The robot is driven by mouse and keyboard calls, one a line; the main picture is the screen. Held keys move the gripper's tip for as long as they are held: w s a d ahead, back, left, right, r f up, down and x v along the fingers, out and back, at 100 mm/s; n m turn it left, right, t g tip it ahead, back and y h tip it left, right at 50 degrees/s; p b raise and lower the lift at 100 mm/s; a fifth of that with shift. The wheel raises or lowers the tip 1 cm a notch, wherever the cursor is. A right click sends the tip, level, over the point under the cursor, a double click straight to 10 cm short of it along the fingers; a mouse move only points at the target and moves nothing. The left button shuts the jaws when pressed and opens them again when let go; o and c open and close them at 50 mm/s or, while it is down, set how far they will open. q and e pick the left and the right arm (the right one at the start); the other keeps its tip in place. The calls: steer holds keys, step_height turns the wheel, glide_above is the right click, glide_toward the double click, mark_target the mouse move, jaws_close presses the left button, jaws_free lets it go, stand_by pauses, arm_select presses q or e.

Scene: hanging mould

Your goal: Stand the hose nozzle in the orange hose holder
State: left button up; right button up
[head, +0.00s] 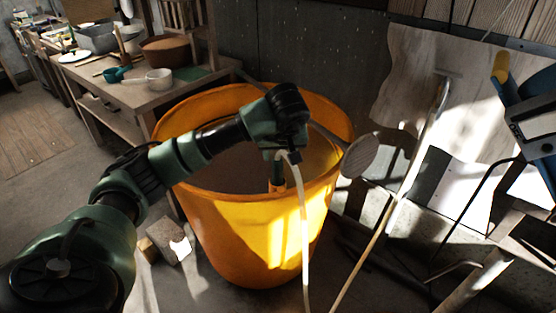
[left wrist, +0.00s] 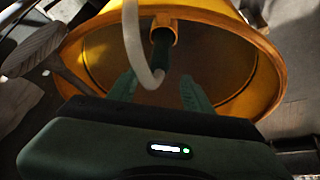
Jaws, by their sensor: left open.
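The orange hose holder (head: 279,188) sits at the tub's near rim; it shows at the top of the left wrist view (left wrist: 171,22). The dark green hose nozzle (head: 277,172) stands in it, its lower end inside the holder. In the left wrist view the nozzle (left wrist: 161,50) runs from the holder toward me. A pale hose (head: 304,220) leaves the nozzle's upper end, bends over and hangs down outside the tub. My left gripper (left wrist: 159,90) is open around the hose end of the nozzle, with a finger apart on each side. My right gripper is not in view.
The big yellow tub (head: 225,225) stands on the floor. A round wooden paddle (head: 361,156) leans over its right rim. A wooden bench (head: 150,95) with pots is behind left; a small block (head: 168,241) lies on the floor. Poles and boards crowd the right.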

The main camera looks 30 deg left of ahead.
arm_select(q)
steer(key=v, duration=0.5)
steer(key=d+f+n+h, duration=1.8)
steer(key=d+f+n, duration=0.25)
steer(key=d, duration=0.45)
steer(key=s+a+f+n+t+y, duration=0.2)
steer(key=a+f+n+t+y, duration=0.25)
steer(key=f+n, duration=0.6)
steer(key=s+a+f+n+t+y, duration=0.1)
steer(key=a+f+n+t+y, duration=0.3)
steer(key=f+n, duration=0.65)
steer(key=s+a+f+n+g+y, duration=0.3)
steer(key=s+a+f+n+g, duration=0.15)
steer(key=s+f+n, duration=0.6)
steer(key=s+f+n+g, duration=0.2)
steer(key=s+f+n, duration=0.1)
steer(key=s, duration=0.8)
steer(key=s+a+f+n+g+y, duration=0.1)
steer(key=s+f+n+g, duration=0.2)
steer(key=s, duration=0.9)
steer(key=s+f+n+g+y, duration=0.1)
steer(key=s+f+n+g, duration=0.1)
steer(key=s+f, duration=0.6)
steer(key=s+n, duration=0.1)
steer(key=s, duration=0.3)
steer(key=shift+a+f+g, duration=0.2)
steer(key=shift+a+g, duration=0.1)
steer(key=shift+a, duration=0.05)
